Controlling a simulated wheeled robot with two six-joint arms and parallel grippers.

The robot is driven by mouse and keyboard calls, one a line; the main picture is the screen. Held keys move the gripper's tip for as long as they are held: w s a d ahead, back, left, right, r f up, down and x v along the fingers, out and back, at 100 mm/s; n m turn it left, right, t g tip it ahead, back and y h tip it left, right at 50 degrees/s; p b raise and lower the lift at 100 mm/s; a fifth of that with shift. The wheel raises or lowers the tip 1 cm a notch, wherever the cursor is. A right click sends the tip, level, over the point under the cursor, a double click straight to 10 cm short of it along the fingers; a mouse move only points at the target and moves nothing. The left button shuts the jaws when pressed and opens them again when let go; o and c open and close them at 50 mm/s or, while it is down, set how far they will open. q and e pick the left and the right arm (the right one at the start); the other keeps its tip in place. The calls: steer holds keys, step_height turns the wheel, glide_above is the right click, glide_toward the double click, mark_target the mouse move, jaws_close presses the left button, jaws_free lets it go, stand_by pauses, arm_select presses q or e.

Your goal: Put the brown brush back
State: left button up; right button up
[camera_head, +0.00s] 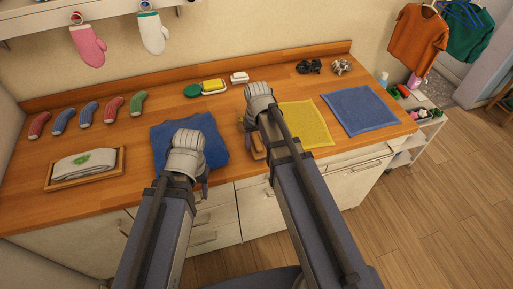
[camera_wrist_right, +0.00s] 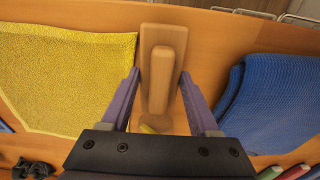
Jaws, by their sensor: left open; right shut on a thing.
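The brown wooden brush (camera_wrist_right: 164,36), a flat block with a raised bar along it, is in the right wrist view. My right gripper (camera_wrist_right: 160,75) is shut on it, a purple finger against each side. In the head view a part of the brush (camera_head: 258,151) shows beside my right wrist, between the blue folded cloth and the yellow cloth; the rest is hidden. I cannot tell whether it touches the counter. My left gripper (camera_head: 203,190) is open by the counter's front edge, near the blue folded cloth (camera_head: 212,132), its fingertips mostly hidden.
The yellow cloth (camera_head: 306,122) and a blue mat (camera_head: 360,110) lie right on the wooden counter (camera_head: 130,187). Behind are a yellow sponge on a dish (camera_head: 213,85), a white block (camera_head: 239,77) and dark crumpled items (camera_head: 309,67). Several socks (camera_head: 88,112) and a tray (camera_head: 58,183) are left.

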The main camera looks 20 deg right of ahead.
mark_target(257, 141)
arm_select(q)
steer(key=shift+f+b, duration=0.3)
steer(key=shift+f, duration=0.5)
arm_select(e)
steer(key=shift+f, duration=0.8)
steer(key=shift+f, duration=0.2)
steer(key=o, duration=1.5)
steer(key=shift+c, duration=0.2)
arm_select(q)
steer(key=shift+f, duration=0.15)
arm_select(e)
steer(key=shift+r, duration=0.15)
steer(key=r+p, duration=1.2)
steer(key=shift+s+r, duration=0.1)
steer(key=shift+s, duration=0.15)
arm_select(q)
step_height(257, 141, up, 12)
arm_select(e)
steer(key=s+a+n+h, duration=0.1)
steer(key=s+a+n, duration=0.2)
steer(key=s+a, duration=0.7)
steer(key=s, duration=0.3)
steer(key=shift+s+a+g, duration=0.25)
steer(key=shift+s+g, duration=0.05)
steer(key=shift+s, duration=0.1)
